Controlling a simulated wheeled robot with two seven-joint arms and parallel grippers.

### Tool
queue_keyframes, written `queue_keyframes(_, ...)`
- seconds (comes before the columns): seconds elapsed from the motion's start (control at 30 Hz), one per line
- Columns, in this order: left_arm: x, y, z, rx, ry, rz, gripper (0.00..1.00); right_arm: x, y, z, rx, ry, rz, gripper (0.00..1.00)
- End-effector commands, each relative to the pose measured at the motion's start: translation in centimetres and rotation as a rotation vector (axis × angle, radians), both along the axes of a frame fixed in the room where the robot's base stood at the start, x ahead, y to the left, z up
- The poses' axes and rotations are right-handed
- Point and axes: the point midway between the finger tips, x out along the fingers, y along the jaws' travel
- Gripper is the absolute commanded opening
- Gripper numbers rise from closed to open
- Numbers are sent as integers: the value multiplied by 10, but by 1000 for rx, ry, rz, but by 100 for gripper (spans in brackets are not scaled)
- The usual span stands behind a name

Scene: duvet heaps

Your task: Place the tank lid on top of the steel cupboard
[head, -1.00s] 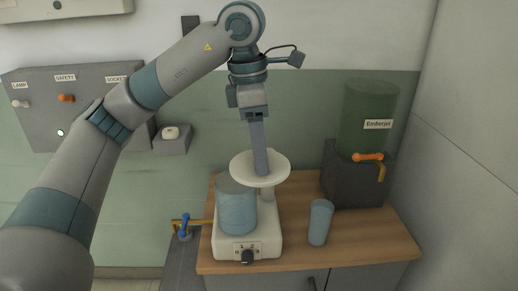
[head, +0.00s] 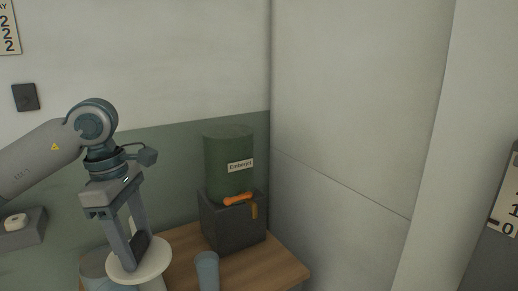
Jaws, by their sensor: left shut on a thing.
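My left gripper (head: 134,252) comes in from the left and points down. Its fingers are shut at the middle of a white round disc (head: 160,262), which looks like the tank lid. The grip point is partly hidden by the fingers. The disc is above a white stand or column, and I cannot tell whether they touch. A blue see-through container (head: 95,266) is beside the disc, cut off by the lower edge. I cannot pick out the steel cupboard for sure; a dark grey panel (head: 502,262) shows at the right edge. My right gripper is not in view.
A green tank labelled Emberjet (head: 228,180) stands on a dark block (head: 232,222) with an orange lever (head: 238,199). A blue cup (head: 207,272) stands in front on the wooden top (head: 275,270). Pale walls close in the right side.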

Motion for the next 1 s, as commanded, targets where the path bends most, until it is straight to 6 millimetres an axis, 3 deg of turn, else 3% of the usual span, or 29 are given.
queue_keyframes(0.7,-17,-29,-101,0,2,-1154,31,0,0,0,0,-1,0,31)
queue_keyframes(1.0,-27,-34,-131,-1,0,-1502,31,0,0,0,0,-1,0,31)
